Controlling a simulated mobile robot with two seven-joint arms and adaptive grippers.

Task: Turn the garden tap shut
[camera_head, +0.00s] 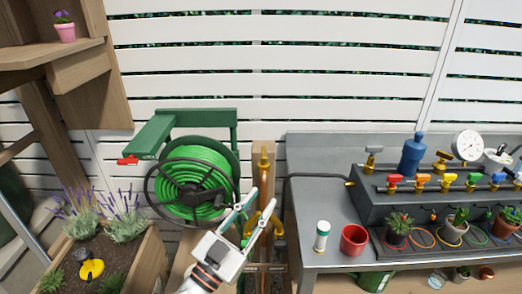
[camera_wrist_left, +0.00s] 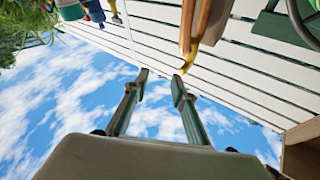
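The garden tap is at the copper pipe (camera_head: 264,165) standing against a wooden post in the middle of the head view. Its yellow part (camera_head: 274,222) shows low on the pipe, partly behind my gripper. In the left wrist view the yellow part (camera_wrist_left: 189,60) is just beyond one fingertip, beside the copper pipe (camera_wrist_left: 203,25). My left gripper (camera_head: 259,199) is open, its fingers spread in front of the tap. In the wrist view the gap between the fingertips (camera_wrist_left: 160,78) is empty. Contact with the tap cannot be told. My right gripper is not in view.
A green hose reel (camera_head: 190,180) on a green bracket is close to the left of my gripper. A grey bench (camera_head: 330,200) at right holds a red cup (camera_head: 354,239), a white bottle (camera_head: 321,236) and a manifold with coloured valves (camera_head: 420,183). A lavender planter (camera_head: 120,265) is at lower left.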

